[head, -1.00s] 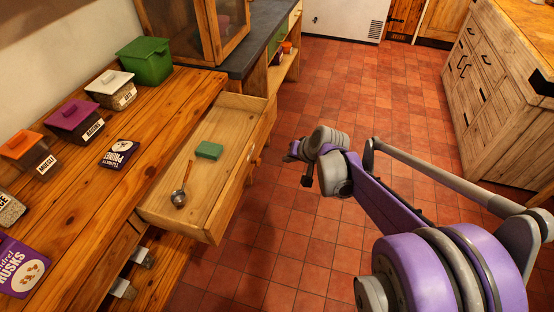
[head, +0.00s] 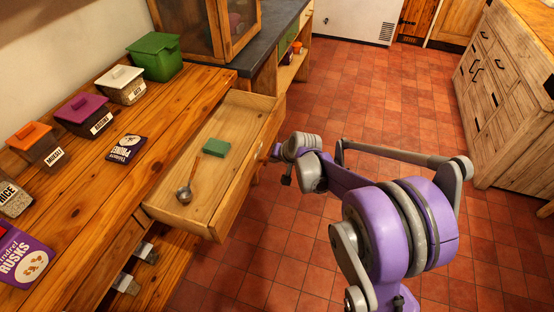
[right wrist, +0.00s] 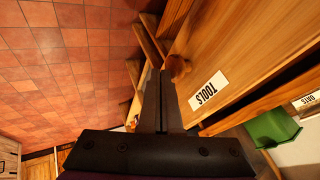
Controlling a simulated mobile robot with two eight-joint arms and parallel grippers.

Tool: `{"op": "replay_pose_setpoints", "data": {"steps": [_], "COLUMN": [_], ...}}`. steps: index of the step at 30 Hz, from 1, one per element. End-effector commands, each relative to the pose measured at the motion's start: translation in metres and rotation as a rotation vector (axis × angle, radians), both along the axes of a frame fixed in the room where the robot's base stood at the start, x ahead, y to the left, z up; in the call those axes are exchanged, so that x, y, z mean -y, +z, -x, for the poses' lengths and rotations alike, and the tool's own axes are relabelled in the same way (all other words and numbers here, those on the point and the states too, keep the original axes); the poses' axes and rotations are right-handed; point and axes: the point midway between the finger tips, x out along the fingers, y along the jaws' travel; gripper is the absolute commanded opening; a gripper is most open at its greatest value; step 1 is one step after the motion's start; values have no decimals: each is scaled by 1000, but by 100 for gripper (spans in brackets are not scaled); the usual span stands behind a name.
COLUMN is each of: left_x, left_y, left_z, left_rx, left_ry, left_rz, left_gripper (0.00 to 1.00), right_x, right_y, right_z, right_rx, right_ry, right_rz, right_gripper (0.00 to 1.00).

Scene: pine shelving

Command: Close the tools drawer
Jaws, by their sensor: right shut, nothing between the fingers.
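The tools drawer (head: 166,193) is pulled out from under the wooden counter in the head view. It holds a green sponge (head: 216,147) and a metal spoon-like utensil (head: 187,185). My right gripper (head: 275,153) is shut and empty, just outside the drawer's front panel. In the right wrist view, the fingertips (right wrist: 163,73) are close beside the round wooden knob (right wrist: 178,67) and the TOOLS label (right wrist: 208,90). I cannot tell whether they touch the front. My left gripper is not in view.
A pale wooden cabinet (head: 490,95) stands at the right. The tiled floor (head: 375,110) between is clear.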

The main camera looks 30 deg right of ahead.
Motion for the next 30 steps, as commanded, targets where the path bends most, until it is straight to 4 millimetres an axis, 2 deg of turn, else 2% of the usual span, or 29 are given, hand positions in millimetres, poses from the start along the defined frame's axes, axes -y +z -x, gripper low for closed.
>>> {"op": "replay_pose_setpoints", "data": {"steps": [8,14,30], "left_x": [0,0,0], "left_y": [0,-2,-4], "left_z": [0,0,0], "left_rx": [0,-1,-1], "left_ry": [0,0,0], "left_rz": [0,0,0], "left_gripper": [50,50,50], "right_x": [-4,-22,-114], "right_y": [0,-1,0], "right_z": [-4,-25,-132], "right_rx": [0,0,1], "right_ry": [1,4,4], "right_rz": [-1,0,1], "right_gripper": [0,0,0]}}
